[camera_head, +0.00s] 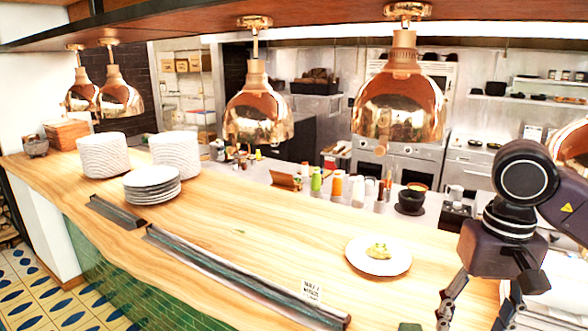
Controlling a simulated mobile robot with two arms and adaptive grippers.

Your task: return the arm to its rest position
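My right arm comes in from the right edge of the head view. Its dark gripper (474,316) points down over the right end of the wooden counter (250,235). Its two fingers are spread apart, with nothing visible between them; the lowest tips run close to the bottom edge of the picture. A white plate (358,262) with a small portion of yellowish-green food (379,251) lies on the counter to the left of the gripper, apart from it. My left gripper is not in view.
Copper heat lamps (398,105) hang above the counter. Stacked white plates (152,186) stand at the left. A small printed card (312,291) stands by a dark rail (230,275) along the front edge. Bottles (337,184) and dark bowls (410,200) line the back. The middle counter is clear.

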